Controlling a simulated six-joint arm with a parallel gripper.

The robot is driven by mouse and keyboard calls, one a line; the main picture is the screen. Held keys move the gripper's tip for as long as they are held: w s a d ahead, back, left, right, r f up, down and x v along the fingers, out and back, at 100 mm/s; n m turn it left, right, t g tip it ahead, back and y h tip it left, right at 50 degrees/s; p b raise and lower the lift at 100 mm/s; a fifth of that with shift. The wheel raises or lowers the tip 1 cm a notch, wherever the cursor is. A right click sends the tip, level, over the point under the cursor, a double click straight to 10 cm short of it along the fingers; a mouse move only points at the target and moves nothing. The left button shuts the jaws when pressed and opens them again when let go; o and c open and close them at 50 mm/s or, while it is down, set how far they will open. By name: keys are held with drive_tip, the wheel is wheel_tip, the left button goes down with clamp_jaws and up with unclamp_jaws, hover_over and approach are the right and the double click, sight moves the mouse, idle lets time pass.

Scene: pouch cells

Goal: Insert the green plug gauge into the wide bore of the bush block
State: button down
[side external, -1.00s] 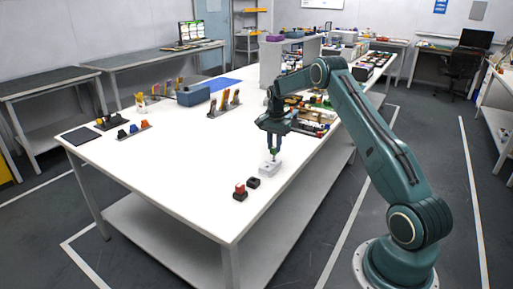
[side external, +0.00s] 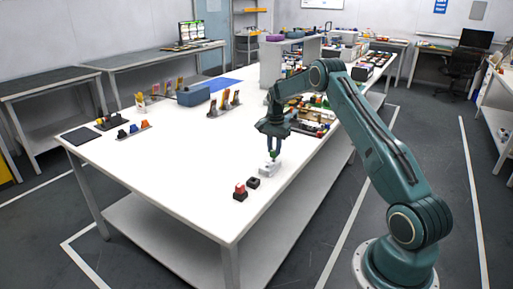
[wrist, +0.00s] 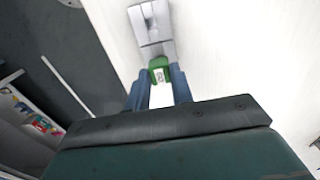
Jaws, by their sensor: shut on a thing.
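The green plug gauge (wrist: 159,70) is between the two blue fingers of my gripper (wrist: 158,84) in the wrist view. The fingers are shut on its green handle, which carries a white label. In the side view the green plug gauge (side external: 273,155) is upright at the fingertips of my gripper (side external: 273,151). The pale grey bush block (side external: 266,172) lies on the white table directly beneath it. The block (wrist: 148,18) also shows beyond the handle in the wrist view. The gauge's lower end meets or overlaps the block in view; its bores and the depth of any entry cannot be made out.
A small black block (side external: 253,183) and a dark block with a red top (side external: 240,192) stand on the table (side external: 190,180) just in front of the bush block. Trays of coloured parts (side external: 315,128) lie behind the gripper.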

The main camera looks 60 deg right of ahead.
sight(274, 150)
drive_tip(key=shift+f, duration=0.9)
idle(0.3)
drive_tip(key=c, duration=1.1)
unclamp_jaws()
drive_tip(key=shift+c, duration=0.2)
drive_tip(key=shift+r, duration=0.1)
wheel_tip(274, 150, up, 14)
drive_tip(key=shift+f, duration=0.2)
